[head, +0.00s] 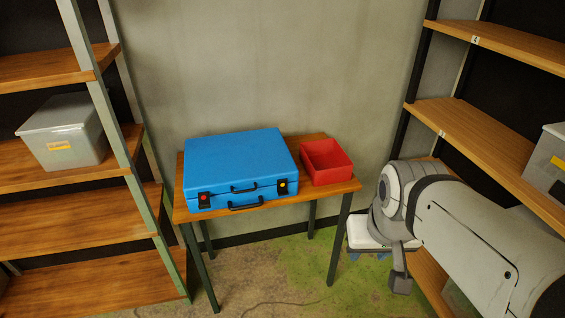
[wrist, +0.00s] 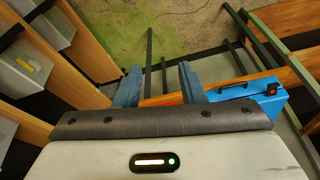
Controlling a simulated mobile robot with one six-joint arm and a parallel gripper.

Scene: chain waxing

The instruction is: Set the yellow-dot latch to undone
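A closed blue case (head: 240,160) lies on the wooden table. The yellow-dot latch (head: 283,187) is a small black piece at the right of the case's front face. Whether it is fastened or undone is too small to tell. A red-dot latch (head: 204,199) is at the front left; it also shows in the wrist view (wrist: 271,90). In the wrist view the yellow-dot latch is not visible. My gripper (head: 369,257) is right of the table, apart from the case. In the wrist view its two blue fingers (wrist: 160,84) are spread with nothing between them.
An open red bin (head: 326,162) stands right of the case on the table (head: 345,188). Black handles (head: 245,206) sit mid-front on the case. Shelves with grey boxes (head: 63,132) flank both sides. The floor before the table (head: 275,275) is mostly clear.

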